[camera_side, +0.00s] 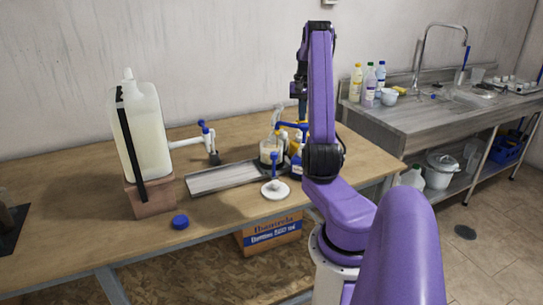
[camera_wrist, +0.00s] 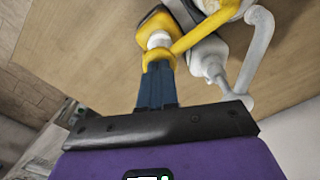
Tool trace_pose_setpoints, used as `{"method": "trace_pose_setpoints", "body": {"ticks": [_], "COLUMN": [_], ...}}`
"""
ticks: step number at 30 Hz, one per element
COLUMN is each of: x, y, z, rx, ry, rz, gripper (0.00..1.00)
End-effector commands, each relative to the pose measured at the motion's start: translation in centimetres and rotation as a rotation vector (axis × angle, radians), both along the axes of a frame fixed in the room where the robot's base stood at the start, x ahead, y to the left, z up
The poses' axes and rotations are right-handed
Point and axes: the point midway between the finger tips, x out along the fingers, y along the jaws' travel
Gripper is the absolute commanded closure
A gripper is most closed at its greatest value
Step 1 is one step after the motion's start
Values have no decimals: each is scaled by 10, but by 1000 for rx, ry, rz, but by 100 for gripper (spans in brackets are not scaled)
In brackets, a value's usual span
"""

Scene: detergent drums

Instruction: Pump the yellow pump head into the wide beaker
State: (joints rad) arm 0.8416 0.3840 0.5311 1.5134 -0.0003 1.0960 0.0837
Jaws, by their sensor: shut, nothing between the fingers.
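In the wrist view the yellow pump head (camera_wrist: 159,57) sits just beyond my gripper (camera_wrist: 157,72). Its long yellow spout runs up to the right, and a white neck shows beyond it. My gripper's dark blue fingers are together and empty, their tips at or very near the yellow part; I cannot tell whether they touch. In the side view my arm covers most of the gripper and the pump bottles. A glass vessel (camera_side: 270,152) with cream-coloured contents stands left of my arm; I cannot tell whether it is the wide beaker.
White and grey pump parts (camera_wrist: 208,55) crowd the yellow one on the right. The table's front left is fairly clear.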

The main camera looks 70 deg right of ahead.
Motion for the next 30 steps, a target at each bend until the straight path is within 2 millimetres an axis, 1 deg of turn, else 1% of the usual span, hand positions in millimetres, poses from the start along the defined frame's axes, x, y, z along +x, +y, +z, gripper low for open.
{"method": "trace_pose_setpoints", "body": {"ticks": [1,6,13,30], "x": [0,0,0,0], "y": [1,2,1,0], "z": [-4,-13,-10,33], "rx": [5,5,4,2], "ry": [1,1,1,0], "rz": [1,1,1,1], "gripper": [100,100,100,100]}}
